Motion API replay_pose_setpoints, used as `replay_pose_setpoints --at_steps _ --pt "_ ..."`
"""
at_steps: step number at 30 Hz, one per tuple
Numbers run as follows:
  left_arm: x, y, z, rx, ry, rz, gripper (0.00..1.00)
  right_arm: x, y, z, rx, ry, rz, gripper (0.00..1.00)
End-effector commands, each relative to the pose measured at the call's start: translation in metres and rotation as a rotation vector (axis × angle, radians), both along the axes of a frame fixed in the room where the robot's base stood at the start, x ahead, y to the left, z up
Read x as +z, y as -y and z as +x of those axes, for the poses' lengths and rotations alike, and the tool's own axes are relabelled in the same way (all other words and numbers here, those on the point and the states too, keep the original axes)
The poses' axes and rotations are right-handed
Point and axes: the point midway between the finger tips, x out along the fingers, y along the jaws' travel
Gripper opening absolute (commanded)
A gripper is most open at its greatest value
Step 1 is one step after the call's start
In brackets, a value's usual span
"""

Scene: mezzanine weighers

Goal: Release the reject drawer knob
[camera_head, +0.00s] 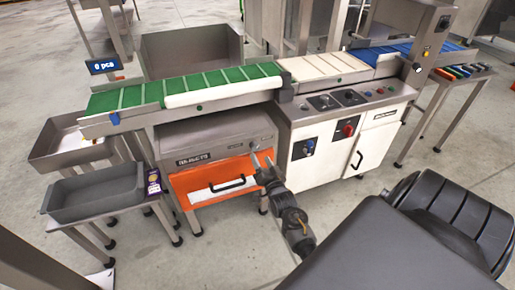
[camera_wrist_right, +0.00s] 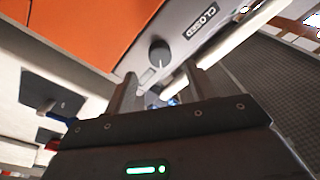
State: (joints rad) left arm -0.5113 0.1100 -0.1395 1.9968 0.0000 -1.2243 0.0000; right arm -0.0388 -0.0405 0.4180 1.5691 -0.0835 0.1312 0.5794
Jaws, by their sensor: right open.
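In the right wrist view the round black knob (camera_wrist_right: 160,53) sits on the grey panel beside a CLOSED label (camera_wrist_right: 202,21), with the orange front (camera_wrist_right: 60,30) at upper left. My right gripper (camera_head: 262,159) is at the panel's right end, pointing at it. In the wrist view its two fingers (camera_wrist_right: 163,88) are apart, and the knob shows just beyond their tips, not between them. Whether they touch it cannot be told. My left gripper is not in view.
A green conveyor belt (camera_head: 190,87) runs above the drawer. A white cabinet (camera_head: 328,146) with switches and a red button stands to the right. Grey trays (camera_head: 98,190) stand at left. The floor in front of the drawer is clear.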

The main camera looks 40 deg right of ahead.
Motion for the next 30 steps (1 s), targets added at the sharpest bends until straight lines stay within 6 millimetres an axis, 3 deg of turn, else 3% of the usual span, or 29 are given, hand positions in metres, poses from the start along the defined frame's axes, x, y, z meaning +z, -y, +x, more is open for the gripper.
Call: replay_pose_setpoints --at_steps 3,9,30 --pt "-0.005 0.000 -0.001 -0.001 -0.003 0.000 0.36 -0.002 -0.008 -0.022 0.001 -0.002 0.000 0.55" --pt "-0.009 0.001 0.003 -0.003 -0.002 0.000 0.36 -0.004 -0.016 -0.042 0.001 0.000 0.001 0.55" --pt "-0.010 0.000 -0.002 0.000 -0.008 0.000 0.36 -0.005 -0.017 -0.046 0.000 -0.010 -0.012 0.55"
